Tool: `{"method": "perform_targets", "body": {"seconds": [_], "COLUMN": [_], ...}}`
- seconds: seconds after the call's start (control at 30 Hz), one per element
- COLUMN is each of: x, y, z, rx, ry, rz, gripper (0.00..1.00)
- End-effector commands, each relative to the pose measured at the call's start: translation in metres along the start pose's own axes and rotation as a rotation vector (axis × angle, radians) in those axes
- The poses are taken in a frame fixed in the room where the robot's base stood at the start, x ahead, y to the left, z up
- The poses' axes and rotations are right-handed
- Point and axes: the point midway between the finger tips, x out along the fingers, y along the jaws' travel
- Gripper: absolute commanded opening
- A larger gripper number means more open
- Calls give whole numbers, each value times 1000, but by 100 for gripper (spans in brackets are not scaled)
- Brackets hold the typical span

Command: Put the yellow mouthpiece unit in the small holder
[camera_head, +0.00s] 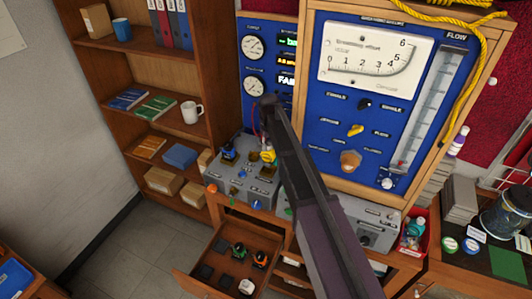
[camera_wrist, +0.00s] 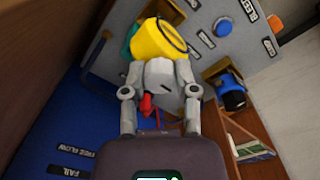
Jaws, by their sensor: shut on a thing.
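The yellow mouthpiece unit (camera_wrist: 160,42) is between the fingertips of my gripper (camera_wrist: 158,80) in the wrist view, its round rim facing away from my palm. In the head view the yellow unit (camera_head: 267,156) shows just beside my dark arm, above the grey bench unit (camera_head: 240,187). My gripper is shut on it. A dark unit with a blue cap sits in a tan holder on the bench unit, and it also shows in the wrist view (camera_wrist: 230,90). Which holder is the small one I cannot tell; my arm and the yellow unit cover part of the bench top.
The blue test panel (camera_head: 385,90) stands upright close behind the bench unit. An open drawer (camera_head: 213,248) with several dark units juts out below. A bookshelf (camera_head: 160,50) stands at the left. A red bin (camera_head: 415,238) is at the right.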

Motion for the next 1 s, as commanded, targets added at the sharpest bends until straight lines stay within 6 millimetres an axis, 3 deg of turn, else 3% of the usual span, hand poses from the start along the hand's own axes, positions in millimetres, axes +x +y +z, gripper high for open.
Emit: {"method": "perform_targets", "body": {"seconds": [0.43,0.83,0.87,0.97,1.0], "x": [34,36,36,36,36], "y": [1,2,2,2,2], "z": [0,0,0,0,0], "rx": [1,2,2,2,2], "ry": [0,1,1,1,1], "rz": [0,1,1,1,1], "gripper": [0,0,41,71,72]}}
